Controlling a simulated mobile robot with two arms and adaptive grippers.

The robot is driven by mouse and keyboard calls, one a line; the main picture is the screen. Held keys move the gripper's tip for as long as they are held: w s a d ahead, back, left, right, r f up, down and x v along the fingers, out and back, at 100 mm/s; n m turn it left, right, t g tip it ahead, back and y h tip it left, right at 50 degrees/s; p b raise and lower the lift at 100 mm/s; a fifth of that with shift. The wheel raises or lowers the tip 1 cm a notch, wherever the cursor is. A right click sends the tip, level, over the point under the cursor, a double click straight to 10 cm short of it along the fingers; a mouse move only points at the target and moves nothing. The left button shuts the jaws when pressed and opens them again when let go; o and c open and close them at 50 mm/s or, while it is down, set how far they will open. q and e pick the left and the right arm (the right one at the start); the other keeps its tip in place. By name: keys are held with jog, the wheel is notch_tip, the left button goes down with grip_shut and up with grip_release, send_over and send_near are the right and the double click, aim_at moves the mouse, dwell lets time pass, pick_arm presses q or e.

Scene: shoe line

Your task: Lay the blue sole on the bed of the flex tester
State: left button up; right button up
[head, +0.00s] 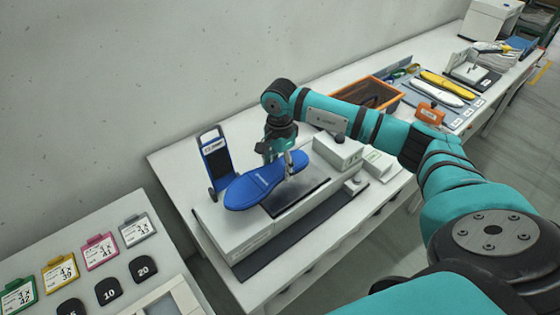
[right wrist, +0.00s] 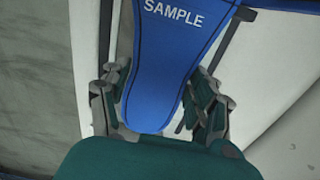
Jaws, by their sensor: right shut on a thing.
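The blue sole (head: 252,187) is gripped by my right gripper (head: 281,160) over the flex tester (head: 240,232). In the right wrist view the sole (right wrist: 178,60) bears the word SAMPLE and its narrow part lies between the two fingers (right wrist: 160,108). The tester's dark bed (head: 300,197) shows beneath and to the right of the sole. The sole's wide end juts out to the left past the bed. I cannot tell whether the sole touches the bed. My left gripper is not in view.
A blue upright stand (head: 216,160) rises behind the tester. An orange-rimmed bin (head: 388,87) and a mat with yellow and white soles (head: 442,97) lie farther right on the bench. A separate counter with coloured tags (head: 101,250) is at front left.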

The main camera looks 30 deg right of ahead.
aim_at(280, 186)
notch_tip(280, 186, down, 4)
jog(key=shift+d+r+b, duration=0.1)
jog(key=shift+b, duration=0.75)
jog(key=shift+f+b, duration=0.8)
jog(key=shift+f, duration=0.35)
jog(key=o, duration=1.4)
jog(key=shift+s, duration=0.1)
jog(key=shift+r, duration=0.15)
notch_tip(280, 186, up, 12)
jog(key=shift+f, duration=0.1)
